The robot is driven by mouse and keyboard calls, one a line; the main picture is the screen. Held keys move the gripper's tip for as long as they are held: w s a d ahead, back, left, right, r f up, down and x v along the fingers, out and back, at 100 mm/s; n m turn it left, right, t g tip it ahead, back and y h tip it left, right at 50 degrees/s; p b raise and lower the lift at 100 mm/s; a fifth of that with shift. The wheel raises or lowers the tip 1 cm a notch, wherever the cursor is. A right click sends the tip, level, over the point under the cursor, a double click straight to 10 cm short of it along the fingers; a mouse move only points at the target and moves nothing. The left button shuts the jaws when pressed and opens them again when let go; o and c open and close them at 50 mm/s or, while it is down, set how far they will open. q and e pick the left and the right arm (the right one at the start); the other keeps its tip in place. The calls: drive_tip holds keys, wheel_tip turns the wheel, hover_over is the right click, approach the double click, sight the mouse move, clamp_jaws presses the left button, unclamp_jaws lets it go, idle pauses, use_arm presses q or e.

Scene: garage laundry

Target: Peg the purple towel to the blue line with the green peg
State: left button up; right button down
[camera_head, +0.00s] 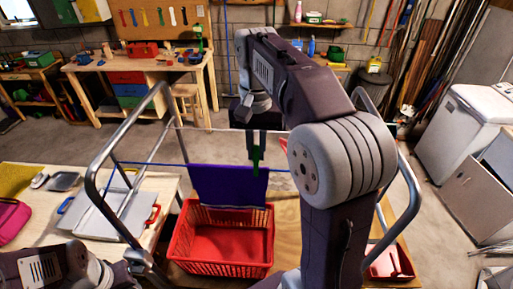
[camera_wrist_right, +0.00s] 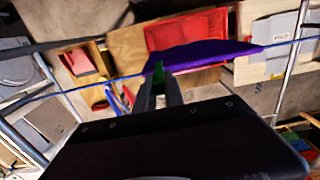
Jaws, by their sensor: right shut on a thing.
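The purple towel (camera_head: 225,187) hangs over the blue line (camera_head: 178,165) in the head view, above a red basket. My right gripper (camera_head: 257,150) points down at the towel's right part and is shut on the green peg (camera_head: 256,160). The peg is at the line near the towel's right end; I cannot tell whether it clips the towel. In the right wrist view the peg (camera_wrist_right: 158,67) sits between the fingertips, beside the end of the towel (camera_wrist_right: 205,52) on the line (camera_wrist_right: 85,87). Part of my left arm shows at bottom left; its gripper is not visible.
The red basket (camera_head: 222,240) stands below the towel. Metal rack rails (camera_head: 100,160) rise on both sides. A table at left holds a grey tray (camera_head: 115,212) and a pink item (camera_head: 12,220). A workbench (camera_head: 140,65) stands behind, and a white washer (camera_head: 468,125) at right.

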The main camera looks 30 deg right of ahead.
sight(257, 160)
drive_tip(key=shift+s+d+f+b, duration=0.15)
drive_tip(key=shift+f+b, duration=0.25)
drive_tip(key=shift+f, duration=0.4)
drive_tip(key=shift+f+b, duration=0.5)
drive_tip(key=shift+f, duration=0.2)
drive_tip(key=c, duration=1.4)
unclamp_jaws()
drive_tip(key=shift+o, duration=0.3)
drive_tip(key=r+p, duration=0.2)
drive_tip(key=r, duration=0.7)
drive_tip(key=shift+w, duration=0.2)
